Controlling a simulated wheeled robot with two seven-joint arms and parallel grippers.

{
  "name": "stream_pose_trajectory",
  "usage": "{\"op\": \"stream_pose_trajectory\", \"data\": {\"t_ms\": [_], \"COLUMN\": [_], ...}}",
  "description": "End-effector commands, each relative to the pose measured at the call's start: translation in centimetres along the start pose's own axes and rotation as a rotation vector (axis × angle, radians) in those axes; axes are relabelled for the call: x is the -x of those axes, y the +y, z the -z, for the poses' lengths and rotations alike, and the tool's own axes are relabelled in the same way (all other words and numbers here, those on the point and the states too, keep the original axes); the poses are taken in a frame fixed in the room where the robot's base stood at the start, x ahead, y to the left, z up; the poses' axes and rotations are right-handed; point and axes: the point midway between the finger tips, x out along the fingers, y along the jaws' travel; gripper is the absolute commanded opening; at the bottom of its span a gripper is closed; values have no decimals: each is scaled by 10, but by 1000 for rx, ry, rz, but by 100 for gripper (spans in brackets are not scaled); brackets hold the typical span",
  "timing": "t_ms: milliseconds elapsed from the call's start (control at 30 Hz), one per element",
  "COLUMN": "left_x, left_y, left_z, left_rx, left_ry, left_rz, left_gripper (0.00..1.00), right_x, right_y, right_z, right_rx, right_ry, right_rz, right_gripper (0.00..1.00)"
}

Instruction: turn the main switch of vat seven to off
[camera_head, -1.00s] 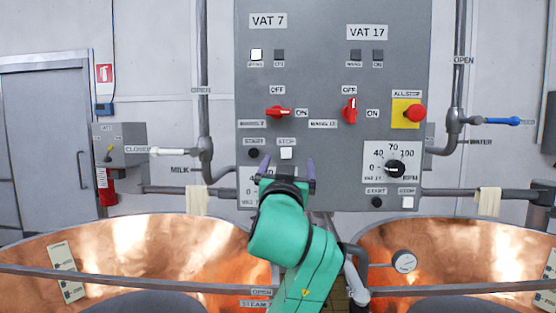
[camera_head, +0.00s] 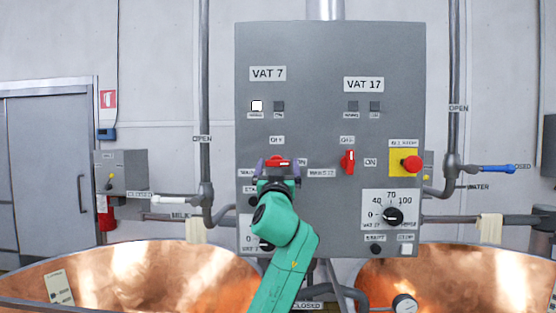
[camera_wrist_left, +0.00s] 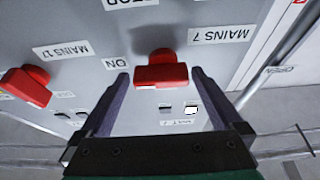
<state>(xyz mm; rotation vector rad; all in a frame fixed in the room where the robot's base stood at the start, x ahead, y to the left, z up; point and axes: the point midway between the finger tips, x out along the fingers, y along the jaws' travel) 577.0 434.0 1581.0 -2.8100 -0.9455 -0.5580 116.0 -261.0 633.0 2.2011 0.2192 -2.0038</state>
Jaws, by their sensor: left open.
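The red main switch of vat seven (camera_head: 279,162) is on the grey panel below the VAT 7 label (camera_head: 267,74). Its handle lies level, toward ON. The left wrist view shows this red switch (camera_wrist_left: 162,72) beside the upside-down MAINS 7 label (camera_wrist_left: 220,34). My left gripper (camera_head: 278,168) is open in front of the switch. In the left wrist view its fingers (camera_wrist_left: 160,80) stand on either side of the switch, with gaps; I cannot tell how deep they reach around it. My right gripper is not in view.
The vat 17 switch (camera_head: 348,162) stands upright to the right. A red stop button on a yellow plate (camera_head: 411,163) and a black dial (camera_head: 393,215) are farther right. Copper vats (camera_head: 150,275) stand below. Pipes with handles flank the panel (camera_head: 330,100).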

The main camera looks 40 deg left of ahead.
Motion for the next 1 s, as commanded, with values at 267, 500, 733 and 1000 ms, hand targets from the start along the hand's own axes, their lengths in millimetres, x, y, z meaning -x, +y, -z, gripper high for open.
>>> {"op": "stream_pose_trajectory", "data": {"t_ms": [267, 500, 733, 1000], "left_x": [1, 1, 2, 3], "left_y": [0, 0, 0, 2], "left_z": [0, -1, -3, -3], "left_rx": [-1, 6, 66, 234], "left_ry": [0, 0, -1, -1], "left_rz": [0, 3, 27, 94], "left_gripper": [46, 27, 27, 27], "right_x": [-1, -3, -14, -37], "right_y": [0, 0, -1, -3], "right_z": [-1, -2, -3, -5], "right_rx": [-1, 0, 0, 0], "right_ry": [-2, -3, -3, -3], "right_rz": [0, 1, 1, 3], "right_gripper": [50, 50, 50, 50]}}
